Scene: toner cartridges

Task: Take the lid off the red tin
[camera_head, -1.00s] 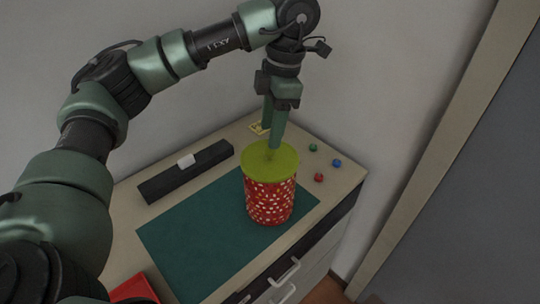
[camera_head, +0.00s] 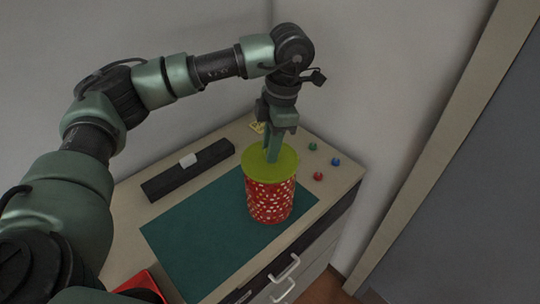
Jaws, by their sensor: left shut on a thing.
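The red tin (camera_head: 269,201) with white dots stands upright on the right part of a green mat (camera_head: 203,232). Its yellow-green lid (camera_head: 284,164) sits on top of it; I see no clear gap between lid and tin. My left gripper (camera_head: 271,158) points down at the middle of the lid from above. Its fingers are shut on the lid's grip, which they mostly hide. My right gripper is not in view.
Green, blue and red small round things (camera_head: 318,176) lie right of the tin. A red object (camera_head: 142,284) is at the front left. A wall rises close behind.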

